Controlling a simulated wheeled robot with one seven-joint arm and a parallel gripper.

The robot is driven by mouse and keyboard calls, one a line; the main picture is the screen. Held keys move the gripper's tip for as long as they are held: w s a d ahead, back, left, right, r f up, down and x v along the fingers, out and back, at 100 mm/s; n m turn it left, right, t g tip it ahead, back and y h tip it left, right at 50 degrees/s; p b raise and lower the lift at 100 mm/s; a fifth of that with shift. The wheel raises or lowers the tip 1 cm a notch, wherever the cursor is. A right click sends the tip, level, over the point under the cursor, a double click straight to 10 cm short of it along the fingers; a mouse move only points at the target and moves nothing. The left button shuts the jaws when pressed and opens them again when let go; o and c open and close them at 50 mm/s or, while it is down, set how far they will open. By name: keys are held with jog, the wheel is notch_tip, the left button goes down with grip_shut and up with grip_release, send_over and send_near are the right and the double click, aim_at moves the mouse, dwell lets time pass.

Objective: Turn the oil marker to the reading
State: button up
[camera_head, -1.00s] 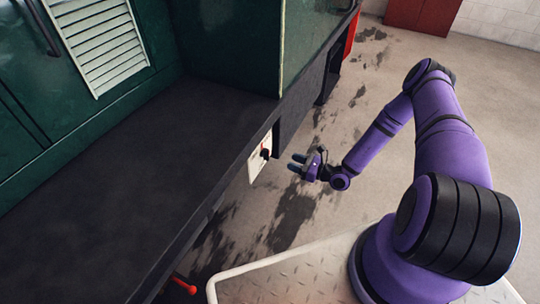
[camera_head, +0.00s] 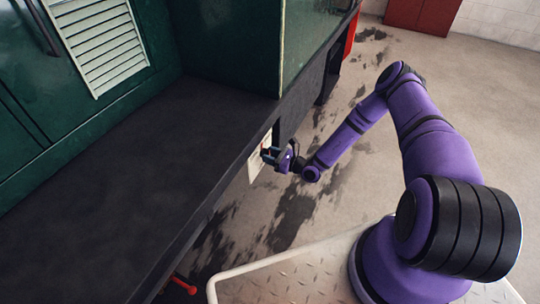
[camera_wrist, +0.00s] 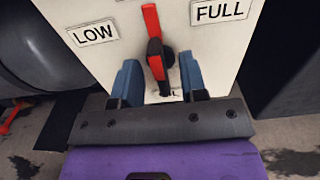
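The oil marker (camera_wrist: 153,30) is a red pointer with a dark knob (camera_wrist: 157,55) on a white panel (camera_wrist: 120,60) in the wrist view. The pointer stands nearly upright, tilted slightly left, between a LOW label (camera_wrist: 95,32) at left and a FULL label (camera_wrist: 221,11) at right. My gripper (camera_wrist: 160,78) is open, its blue fingers on either side of the knob's lower part with gaps showing. In the head view my gripper (camera_head: 272,155) is at the white panel (camera_head: 256,163) on the vehicle's side and hides the marker. Lettering at the panel's bottom is mostly hidden.
The dark running board (camera_head: 130,190) juts out above the panel along the green tram body (camera_head: 225,45). A red-ended lever (camera_head: 184,286) sticks out lower left. A dark round part (camera_wrist: 45,50) lies left of the panel. Stained floor (camera_head: 300,200) is open at right.

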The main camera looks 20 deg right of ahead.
jog(key=shift+a, duration=0.1)
grip_shut()
jog(key=shift+w+m, duration=0.1)
jog(key=shift+m, duration=0.3)
jog(key=m, duration=1)
jog(key=shift+w+d+f, duration=0.15)
jog(key=shift+d, duration=0.05)
dwell(0.4)
grip_release()
